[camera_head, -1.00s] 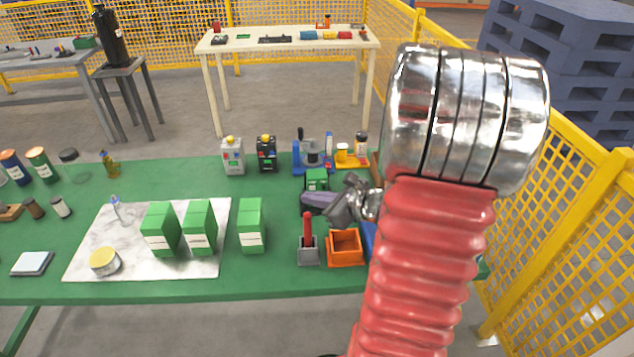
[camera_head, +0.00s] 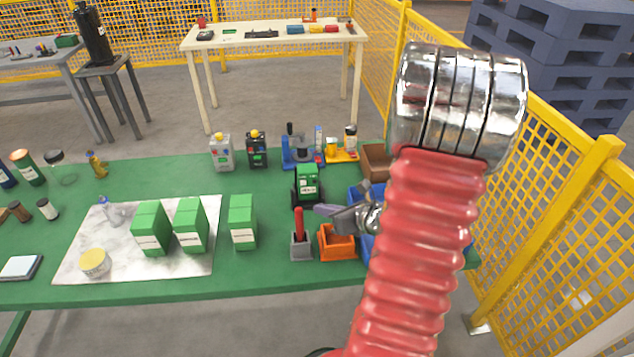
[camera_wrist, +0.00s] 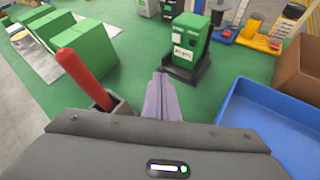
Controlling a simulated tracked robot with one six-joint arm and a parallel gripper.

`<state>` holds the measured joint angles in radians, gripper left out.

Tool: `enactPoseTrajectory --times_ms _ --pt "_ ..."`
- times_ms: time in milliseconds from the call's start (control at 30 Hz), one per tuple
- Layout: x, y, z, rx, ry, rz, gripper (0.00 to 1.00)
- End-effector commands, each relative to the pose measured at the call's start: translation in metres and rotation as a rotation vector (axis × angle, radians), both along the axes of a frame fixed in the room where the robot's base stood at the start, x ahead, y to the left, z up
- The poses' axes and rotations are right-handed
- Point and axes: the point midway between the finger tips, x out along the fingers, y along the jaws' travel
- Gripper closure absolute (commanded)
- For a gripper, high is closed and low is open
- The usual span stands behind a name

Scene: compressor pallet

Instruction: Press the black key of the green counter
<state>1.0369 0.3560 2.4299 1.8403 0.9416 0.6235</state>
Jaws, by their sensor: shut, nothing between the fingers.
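The green counter (camera_head: 307,180) stands upright on the green table, with a white label on its front and a dark base. In the wrist view the counter (camera_wrist: 187,45) is just beyond my fingertips, slightly right. I cannot make out its black key for certain. My gripper (camera_head: 322,209) is shut and empty, in front of the counter and a little to its right in the head view. In the wrist view my shut fingers (camera_wrist: 161,80) point towards the counter's near left side, and a strip of green table shows between.
A red-handled tool in a grey holder (camera_head: 301,246) and an orange bin (camera_head: 337,254) stand close to my gripper. A blue tray (camera_wrist: 270,125) lies right, with a brown box (camera_wrist: 300,65) behind it. Green boxes (camera_head: 242,222) stand left.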

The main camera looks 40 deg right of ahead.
Motion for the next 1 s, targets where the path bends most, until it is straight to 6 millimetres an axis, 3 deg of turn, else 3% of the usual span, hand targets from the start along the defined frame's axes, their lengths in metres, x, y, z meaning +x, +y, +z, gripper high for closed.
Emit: enactPoseTrajectory --times_ms 600,1000 --pt "0.053 -0.034 0.0 0.0 -0.001 0.004 1.0" --pt "0.06 -0.039 0.0 0.0 -0.001 0.004 1.0"
